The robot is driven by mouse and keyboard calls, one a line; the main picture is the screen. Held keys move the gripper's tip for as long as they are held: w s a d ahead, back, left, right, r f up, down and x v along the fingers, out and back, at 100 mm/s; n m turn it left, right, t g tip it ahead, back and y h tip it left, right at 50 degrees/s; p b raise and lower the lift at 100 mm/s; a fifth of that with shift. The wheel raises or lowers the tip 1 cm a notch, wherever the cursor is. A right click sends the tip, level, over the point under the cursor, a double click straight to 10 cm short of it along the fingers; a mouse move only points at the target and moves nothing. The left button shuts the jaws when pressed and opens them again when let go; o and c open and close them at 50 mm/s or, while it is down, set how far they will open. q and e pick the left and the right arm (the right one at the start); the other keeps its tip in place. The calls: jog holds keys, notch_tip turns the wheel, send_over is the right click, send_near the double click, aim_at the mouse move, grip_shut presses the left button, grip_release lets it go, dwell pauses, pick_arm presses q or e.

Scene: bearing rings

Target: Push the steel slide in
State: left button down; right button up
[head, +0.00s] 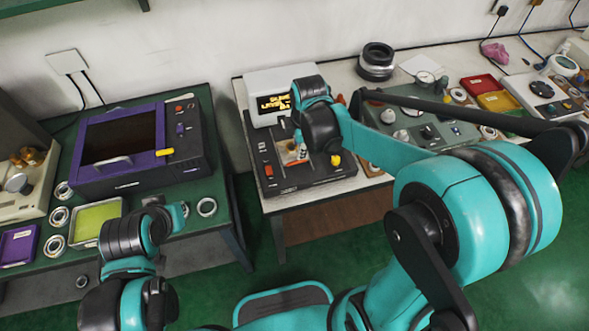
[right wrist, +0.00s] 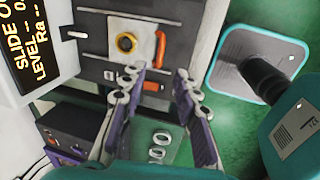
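The grey-black instrument (head: 310,180) stands on the white table, with the light steel slide (head: 291,152) on its top. In the right wrist view the slide (right wrist: 133,42) is a pale plate bearing a gold ring with a dark centre. My right gripper (right wrist: 159,76) is open and empty, its two fingers apart near the slide. In the head view the right gripper (head: 301,146) is small and partly hidden by my wrist. I cannot tell if it touches the slide. My left gripper (head: 178,216) is over the green table; its fingers are unclear.
A display (right wrist: 35,42) beside the instrument reads "SLIDE O…", cut off, and "LEVEL". A purple-framed machine (head: 125,145), yellow-green tray (head: 96,218) and several rings occupy the green table.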

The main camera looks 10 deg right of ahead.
aim_at(297, 163)
jog(key=shift+n, duration=0.4)
jog(key=b+x, duration=0.3)
jog(key=x, duration=0.5)
jog(key=shift+a+f, duration=0.15)
jog(key=shift+f, duration=0.25)
jog(key=shift+c, duration=0.4)
grip_shut()
